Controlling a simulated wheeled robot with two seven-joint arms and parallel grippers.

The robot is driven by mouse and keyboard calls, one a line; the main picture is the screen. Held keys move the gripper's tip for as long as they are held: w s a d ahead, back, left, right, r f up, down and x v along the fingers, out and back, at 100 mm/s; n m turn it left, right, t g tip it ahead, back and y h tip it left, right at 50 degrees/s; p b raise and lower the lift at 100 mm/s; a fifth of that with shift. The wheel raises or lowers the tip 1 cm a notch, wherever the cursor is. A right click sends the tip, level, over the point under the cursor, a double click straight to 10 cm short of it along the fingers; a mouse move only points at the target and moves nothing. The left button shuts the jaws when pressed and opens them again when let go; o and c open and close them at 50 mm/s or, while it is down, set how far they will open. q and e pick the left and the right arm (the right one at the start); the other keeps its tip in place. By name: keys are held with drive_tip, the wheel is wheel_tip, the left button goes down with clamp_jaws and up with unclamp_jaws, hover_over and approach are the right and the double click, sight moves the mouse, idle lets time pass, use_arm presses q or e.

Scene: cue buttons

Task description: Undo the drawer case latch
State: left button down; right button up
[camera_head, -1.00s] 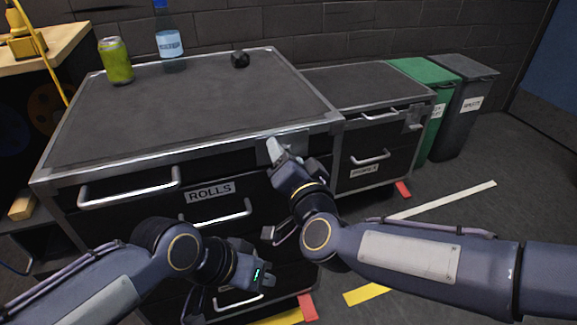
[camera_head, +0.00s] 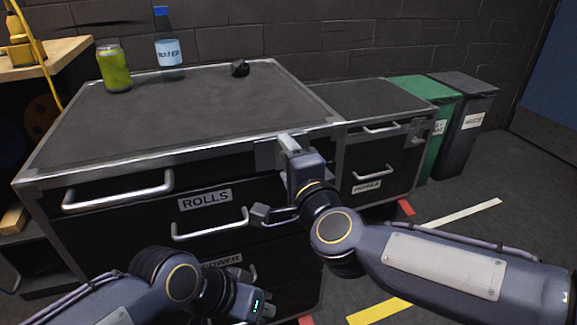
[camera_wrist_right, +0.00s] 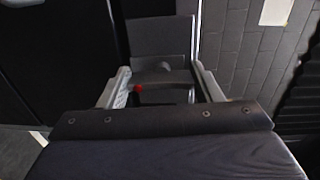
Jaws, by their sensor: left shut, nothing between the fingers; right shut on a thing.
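The black drawer case (camera_head: 112,171) with metal edges stands in front of me. Its latch has a grey plate (camera_head: 267,155) at the top right of the front, partly hidden by my right gripper. My right gripper (camera_head: 290,146) is at this plate. In the right wrist view its two fingers (camera_wrist_right: 163,90) lie on either side of the dark latch handle (camera_wrist_right: 170,83), which has a red spot at its left end; the gripper is shut on it. My left gripper (camera_head: 258,312) is shut and empty, low in front of the lower drawers, away from the latch.
A green can (camera_head: 114,68), a bottle (camera_head: 168,50) and a small dark object (camera_head: 239,68) stand on the case top. A lower case (camera_head: 375,97) with its own latch (camera_head: 416,130) adjoins on the right, with green (camera_head: 440,130) and grey (camera_head: 470,125) bins beyond.

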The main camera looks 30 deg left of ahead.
idle(0.6)
drive_tip(key=o, duration=0.9)
drive_tip(key=shift+o, duration=0.2)
drive_tip(key=v, duration=0.7)
drive_tip(key=shift+s+d+p, duration=0.25)
drive_tip(key=shift+d+p, duration=0.05)
